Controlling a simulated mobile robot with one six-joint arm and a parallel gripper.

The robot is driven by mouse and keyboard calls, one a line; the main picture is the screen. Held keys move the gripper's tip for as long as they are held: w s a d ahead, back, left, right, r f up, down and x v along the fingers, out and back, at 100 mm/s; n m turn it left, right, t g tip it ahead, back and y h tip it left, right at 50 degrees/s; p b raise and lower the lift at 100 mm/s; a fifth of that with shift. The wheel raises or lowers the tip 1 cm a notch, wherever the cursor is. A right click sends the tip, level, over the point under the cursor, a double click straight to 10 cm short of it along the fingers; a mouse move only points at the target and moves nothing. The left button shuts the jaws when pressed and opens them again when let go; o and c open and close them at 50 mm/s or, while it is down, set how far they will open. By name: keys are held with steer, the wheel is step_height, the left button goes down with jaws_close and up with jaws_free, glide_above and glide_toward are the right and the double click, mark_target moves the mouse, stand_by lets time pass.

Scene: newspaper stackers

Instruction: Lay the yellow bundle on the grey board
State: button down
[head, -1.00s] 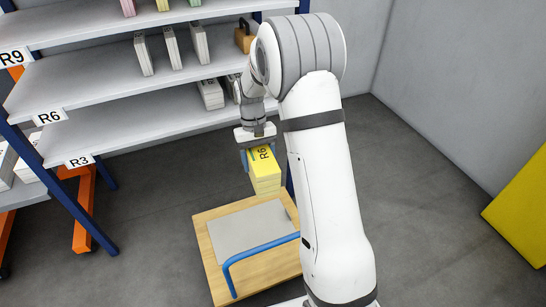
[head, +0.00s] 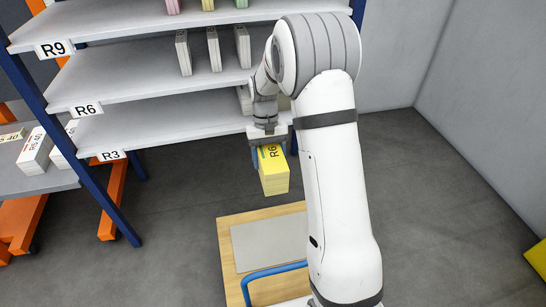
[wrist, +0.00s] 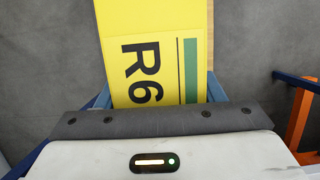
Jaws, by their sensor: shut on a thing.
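The yellow bundle (head: 274,178), marked R6, hangs in my gripper (head: 269,155). In the wrist view the bundle (wrist: 150,50) shows its R6 label and a green stripe, with blue fingers (wrist: 215,88) at its sides. My gripper is shut on it. The grey board (head: 268,243) lies flat and bare on a wooden platform (head: 228,262) low in the head view. The bundle is in the air, beyond the board's far edge in the picture and apart from it. My arm hides the right side of the board and platform.
A blue handle rail (head: 262,272) crosses the near part of the platform. A shelf rack with the R3 shelf (head: 170,125) stands behind, holding white bundles (head: 183,52). A side table (head: 50,180) with bundles is at left. Grey floor (head: 175,220) is open left of the platform.

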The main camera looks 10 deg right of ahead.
steer(key=w+f+m+t+y, duration=0.1)
steer(key=w+f+m, duration=0.1)
steer(key=f+m, duration=0.7)
steer(key=w+f+m+t+y, duration=0.2)
steer(key=f+m, duration=0.6)
steer(key=f, duration=1.8)
steer(key=shift+w+a+f+m, duration=0.25)
steer(key=shift+w+a+m, duration=0.05)
steer(key=shift+a+m, duration=0.1)
steer(key=shift+a, duration=0.1)
step_height(320, 180, down, 8)
steer(key=b, duration=0.6)
steer(key=shift+r+b, duration=0.1)
steer(key=shift+b, duration=0.2)
steer(key=shift+f+b, duration=0.5)
steer(key=shift+f, duration=0.05)
